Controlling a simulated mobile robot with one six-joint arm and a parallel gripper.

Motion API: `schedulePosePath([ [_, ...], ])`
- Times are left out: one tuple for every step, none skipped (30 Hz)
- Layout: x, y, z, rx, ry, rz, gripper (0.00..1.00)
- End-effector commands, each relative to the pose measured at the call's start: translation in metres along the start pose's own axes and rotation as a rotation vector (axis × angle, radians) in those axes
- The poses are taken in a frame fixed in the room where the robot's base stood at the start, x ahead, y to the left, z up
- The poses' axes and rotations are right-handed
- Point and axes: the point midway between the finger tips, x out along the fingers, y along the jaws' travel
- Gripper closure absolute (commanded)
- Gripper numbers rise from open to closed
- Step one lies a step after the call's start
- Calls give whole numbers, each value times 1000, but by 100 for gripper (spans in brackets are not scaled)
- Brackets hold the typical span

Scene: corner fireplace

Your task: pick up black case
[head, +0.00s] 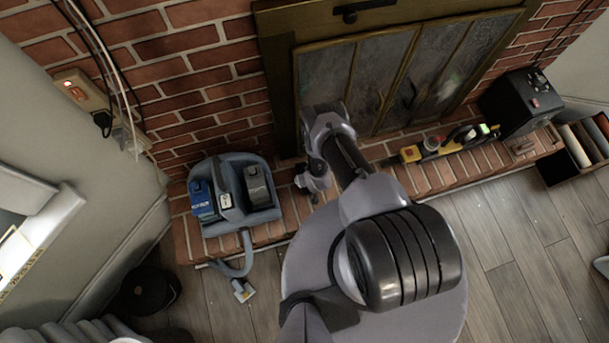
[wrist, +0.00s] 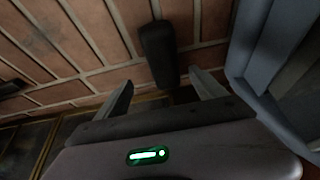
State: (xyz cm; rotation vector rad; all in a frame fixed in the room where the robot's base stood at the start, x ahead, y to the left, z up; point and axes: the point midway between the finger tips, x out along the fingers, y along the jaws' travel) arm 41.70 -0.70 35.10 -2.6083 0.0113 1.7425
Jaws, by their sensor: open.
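A small, long black case (wrist: 158,50) lies on the brick hearth in the wrist view. It shows just ahead of the gap between my fingers, with its near end close to the line of the fingertips. My gripper (wrist: 162,86) is open, with one finger on each side of the gap and nothing held. In the head view my gripper (head: 310,188) hangs low over the hearth, right of the blue-grey vacuum. I cannot clearly make out the case in the head view; my arm and gripper cover much of that spot.
The blue-grey vacuum (head: 232,196) stands close left of my gripper; its side fills the right of the wrist view (wrist: 275,45). The fireplace doors (head: 400,80) rise behind. A yellow-and-black tool (head: 440,144) and a black box (head: 522,103) sit further right on the hearth.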

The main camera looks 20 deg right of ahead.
Motion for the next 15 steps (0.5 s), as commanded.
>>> schedulePosePath([
  [16, 0, 2, -1, 2, 0, 20],
  [21, 0, 2, 0, 1, 0, 20],
  [24, 0, 1, -1, 1, 0, 20],
  [26, 0, 1, -1, 1, 0, 20],
  [29, 0, 0, -1, 1, 0, 20],
  [35, -2, 1, -1, 0, 0, 20],
  [41, -3, 2, -1, 0, -1, 20],
  [49, -4, 2, -1, 1, -1, 20],
  [58, -6, 3, 0, 0, 0, 20],
  [64, -8, 3, 0, 1, 0, 20],
  [70, -8, 3, 0, 2, 0, 20],
  [75, -8, 3, 0, 0, 0, 20],
  [78, -8, 2, 0, 1, 0, 20],
  [79, -8, 2, -1, 1, 0, 20],
  [80, -8, 1, -1, 0, 0, 20],
])
